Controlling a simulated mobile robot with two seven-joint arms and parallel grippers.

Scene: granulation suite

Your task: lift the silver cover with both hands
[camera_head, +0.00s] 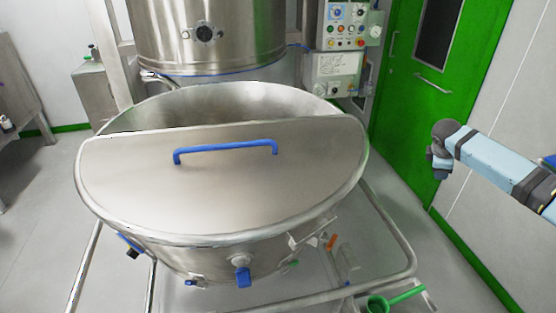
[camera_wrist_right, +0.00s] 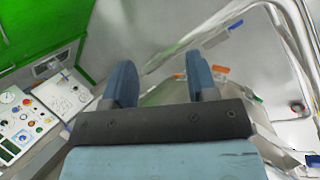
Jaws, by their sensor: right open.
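The silver cover (camera_head: 230,190) is a half-round lid lying over the near half of a large steel bowl (camera_head: 225,100). A blue bar handle (camera_head: 226,148) stands on it near its straight far edge. My right gripper (camera_head: 438,162) is out to the right of the bowl, well apart from the cover. In the right wrist view its two fingers (camera_wrist_right: 162,82) are spread with nothing between them. My left gripper is not in either view, and nothing touches the handle.
The bowl sits within a tubular trolley frame (camera_head: 398,242). A green handled item (camera_head: 395,299) is at its near right corner. A control panel (camera_head: 345,25) stands behind, beside a green door (camera_head: 415,95). A steel vessel (camera_head: 200,35) is behind the bowl. Floor shows at left.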

